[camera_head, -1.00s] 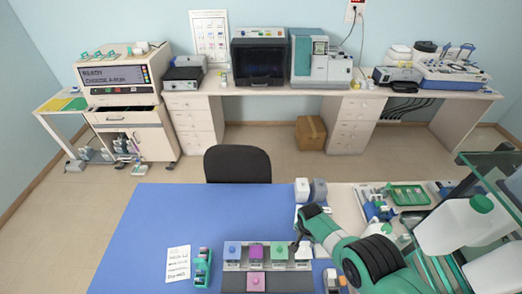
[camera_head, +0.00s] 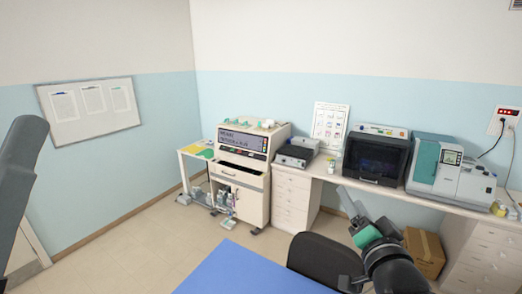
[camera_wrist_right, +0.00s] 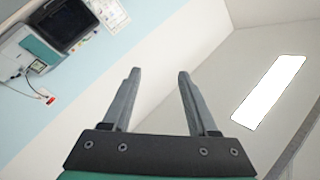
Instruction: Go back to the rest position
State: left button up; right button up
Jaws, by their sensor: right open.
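My right gripper (camera_head: 352,203) is raised at the lower right of the head view, in front of the office chair. In the right wrist view its two grey fingers (camera_wrist_right: 158,80) stand apart with nothing between them; it is open and empty, facing the room's wall and ceiling. A large dark grey part (camera_head: 22,150) crosses the left edge of the head view, close to the camera. It looks like part of my left arm or gripper, but its jaw is not shown clearly.
The blue table top (camera_head: 245,270) shows at the bottom, its visible part clear. A black chair (camera_head: 322,258) stands beyond it. A staining machine (camera_head: 250,140) and a bench with a dark-fronted device (camera_head: 377,158) line the back. Floor at left is free.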

jog(key=s+a+r+n+t+y, duration=0.25)
jog(key=s+r+n+t, duration=0.65)
jog(key=s+r, duration=1.4)
notch_tip(320, 180, down, 41)
jog(key=s+b, duration=0.1)
jog(key=b, duration=3.9)
jog(key=shift+d, duration=0.3)
